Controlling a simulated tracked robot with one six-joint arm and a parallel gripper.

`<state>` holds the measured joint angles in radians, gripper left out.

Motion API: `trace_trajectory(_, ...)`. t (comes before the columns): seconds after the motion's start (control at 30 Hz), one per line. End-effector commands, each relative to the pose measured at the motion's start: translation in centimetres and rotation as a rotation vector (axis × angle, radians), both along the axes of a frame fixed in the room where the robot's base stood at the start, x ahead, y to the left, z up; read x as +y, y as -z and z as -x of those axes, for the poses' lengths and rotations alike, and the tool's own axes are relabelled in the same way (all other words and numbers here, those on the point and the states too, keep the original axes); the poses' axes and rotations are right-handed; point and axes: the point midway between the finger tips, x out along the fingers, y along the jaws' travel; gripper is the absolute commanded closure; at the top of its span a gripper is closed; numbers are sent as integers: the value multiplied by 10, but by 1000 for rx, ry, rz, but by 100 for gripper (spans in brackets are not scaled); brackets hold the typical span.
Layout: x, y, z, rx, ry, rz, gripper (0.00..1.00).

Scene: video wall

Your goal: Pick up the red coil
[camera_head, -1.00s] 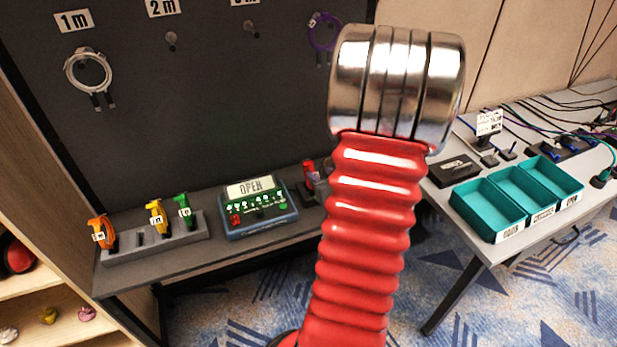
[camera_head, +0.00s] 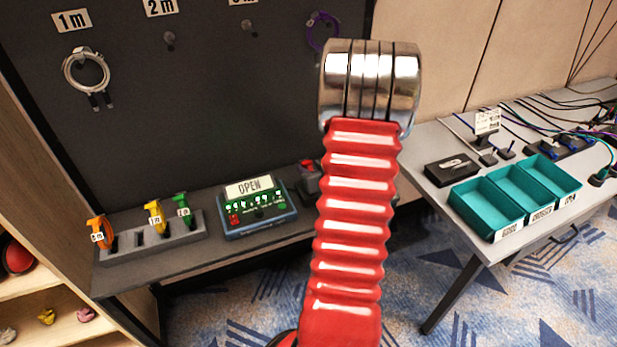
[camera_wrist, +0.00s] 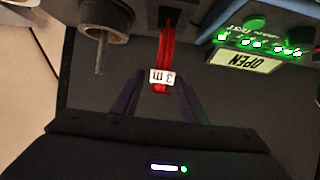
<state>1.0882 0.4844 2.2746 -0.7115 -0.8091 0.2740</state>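The red coil (camera_wrist: 167,45) shows in the wrist view as a narrow bundle of red strands. It carries a white tag marked 3 m (camera_wrist: 161,77), upside down in this view. My gripper (camera_wrist: 160,80) has its two dark fingers apart, one on each side of the tag, with a gap visible on both sides. In the head view my red ribbed arm hides the gripper and the area around it. A small red item (camera_head: 306,166) shows just left of my arm, on the shelf; I cannot tell whether it is the coil.
The tester (camera_head: 256,205) reads OPEN and also shows close by in the wrist view (camera_wrist: 262,45). A grey cylinder with a pin (camera_wrist: 104,22) is on the other side. Teal trays (camera_head: 487,230) stand on the right table.

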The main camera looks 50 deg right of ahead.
Motion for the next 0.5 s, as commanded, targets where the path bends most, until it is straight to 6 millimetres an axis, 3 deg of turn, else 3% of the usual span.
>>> trace_trajectory(0.5,-4,4,-7,0,0,0,60)
